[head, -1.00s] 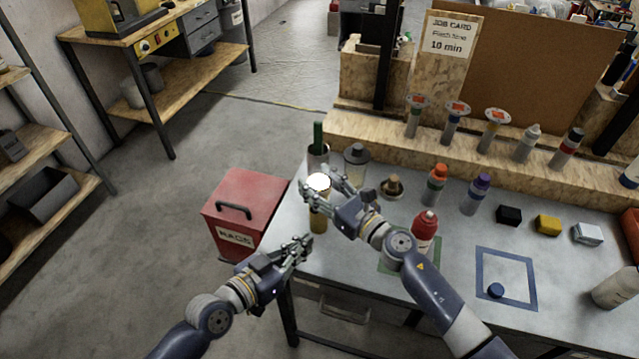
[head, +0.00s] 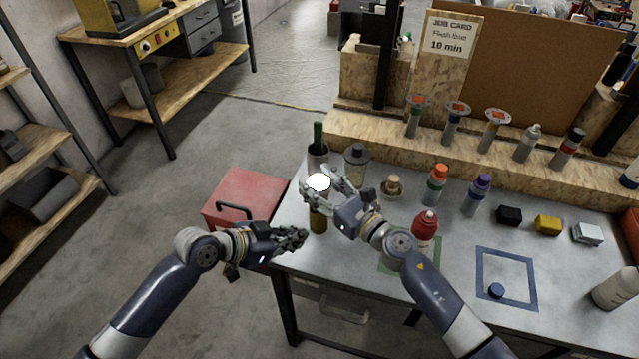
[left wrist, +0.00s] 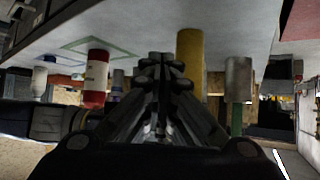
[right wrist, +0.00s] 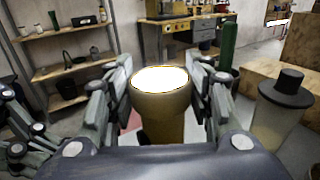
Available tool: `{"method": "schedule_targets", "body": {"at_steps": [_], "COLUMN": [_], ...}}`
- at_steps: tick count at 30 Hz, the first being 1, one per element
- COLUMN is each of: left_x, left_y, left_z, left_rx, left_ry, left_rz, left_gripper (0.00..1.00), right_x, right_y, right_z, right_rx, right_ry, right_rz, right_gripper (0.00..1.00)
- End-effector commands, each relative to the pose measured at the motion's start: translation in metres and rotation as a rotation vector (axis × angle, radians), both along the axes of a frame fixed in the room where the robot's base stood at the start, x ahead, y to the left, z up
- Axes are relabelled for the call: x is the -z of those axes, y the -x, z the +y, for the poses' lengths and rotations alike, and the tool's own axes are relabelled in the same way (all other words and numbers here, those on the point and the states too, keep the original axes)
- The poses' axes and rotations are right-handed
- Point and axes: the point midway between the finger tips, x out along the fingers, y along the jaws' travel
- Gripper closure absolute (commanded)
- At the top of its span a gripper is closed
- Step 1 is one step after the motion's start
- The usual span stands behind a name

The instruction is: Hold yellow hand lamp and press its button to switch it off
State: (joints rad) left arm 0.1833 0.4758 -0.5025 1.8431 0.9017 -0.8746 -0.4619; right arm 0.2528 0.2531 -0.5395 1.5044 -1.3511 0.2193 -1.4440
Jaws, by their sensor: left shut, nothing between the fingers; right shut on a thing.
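The yellow hand lamp (head: 318,218) stands upright near the table's left end, its top glowing white. It also shows in the right wrist view (right wrist: 163,115), lit end up, between the fingers. My right gripper (head: 326,184) is shut on the lamp's upper part. My left gripper (head: 303,237) is shut and empty, just left of and below the lamp, over the table's front left corner. In the left wrist view, the yellow lamp body (left wrist: 190,55) is just past the left fingertips, with the picture turned upside down. I cannot make out the lamp's button.
A grey cup with a green stick (head: 318,150) and a lidded clear jar (head: 356,163) stand behind the lamp. A red bottle (head: 424,226) stands to the right. A red box (head: 245,190) is left of the table, partly behind my left arm. Several bottles stand farther right.

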Motion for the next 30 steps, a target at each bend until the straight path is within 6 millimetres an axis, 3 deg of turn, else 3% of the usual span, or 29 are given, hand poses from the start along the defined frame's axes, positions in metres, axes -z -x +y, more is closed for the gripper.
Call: {"method": "schedule_targets", "body": {"at_steps": [6,12,30], "left_x": [0.000,0.000,0.000], "left_y": [-0.026,-0.037,-0.039], "left_z": [-0.012,-0.016,-0.017], "left_rx": [0.002,0.001,0.001], "left_ry": [0.000,0.000,0.000], "left_rz": [0.000,0.000,0.000], "left_gripper": [1.00,1.00,1.00], "right_x": [0.001,0.001,0.001], "right_y": [0.000,0.000,0.000], "right_z": [0.000,0.000,0.000], "right_rx": [0.000,0.001,0.001], "right_ry": [0.001,0.001,0.001], "right_rz": [0.001,0.001,0.001], "right_gripper": [0.80,0.80,0.80]}}
